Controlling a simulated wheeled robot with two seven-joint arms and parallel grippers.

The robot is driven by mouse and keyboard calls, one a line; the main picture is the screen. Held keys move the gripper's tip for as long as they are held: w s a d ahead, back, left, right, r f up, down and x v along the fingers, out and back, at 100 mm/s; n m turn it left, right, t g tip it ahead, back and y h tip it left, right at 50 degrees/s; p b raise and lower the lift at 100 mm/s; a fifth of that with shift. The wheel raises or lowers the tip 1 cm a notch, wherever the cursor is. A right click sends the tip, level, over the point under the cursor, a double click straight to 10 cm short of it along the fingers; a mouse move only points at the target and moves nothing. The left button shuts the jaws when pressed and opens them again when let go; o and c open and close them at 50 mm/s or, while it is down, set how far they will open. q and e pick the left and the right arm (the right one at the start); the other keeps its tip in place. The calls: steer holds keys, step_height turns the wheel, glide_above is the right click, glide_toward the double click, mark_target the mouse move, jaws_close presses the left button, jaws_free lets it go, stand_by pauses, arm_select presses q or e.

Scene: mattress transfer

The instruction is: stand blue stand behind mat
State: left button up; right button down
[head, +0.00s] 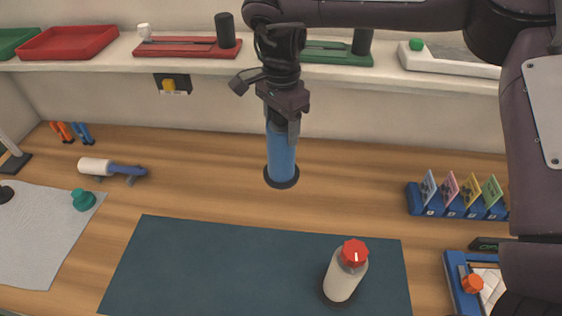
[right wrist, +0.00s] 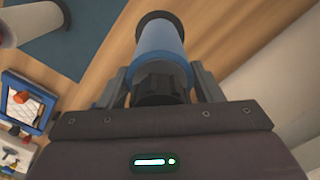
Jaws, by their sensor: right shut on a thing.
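The blue stand (head: 281,157) is a blue cylinder with a dark round foot, upright behind the far edge of the dark teal mat (head: 200,265). My right gripper (head: 281,122) comes down from above and is shut on the stand's dark top. In the right wrist view the stand (right wrist: 160,45) sits between the fingers of the gripper (right wrist: 163,85). I cannot tell whether its foot touches the table. My left gripper is not in view.
A white bottle with a red cap (head: 343,275) stands on the mat's right part. A blue card holder (head: 455,207) is at right. A white roll with a blue handle (head: 110,169) lies at left. A shelf (head: 120,57) with trays runs along the back.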

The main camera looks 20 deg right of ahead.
mark_target(281, 162)
step_height(281, 162, down, 6)
steer(key=shift+f+p, duration=0.15)
steer(key=shift+p, duration=0.45)
step_height(281, 162, down, 4)
steer(key=shift+f+p, duration=0.1)
steer(key=shift+p, duration=0.45)
steer(key=shift+w+f, duration=0.1)
steer(key=shift+f, duration=0.05)
steer(key=shift+c, duration=2.1)
jaws_free()
steer(key=shift+s+f, duration=0.2)
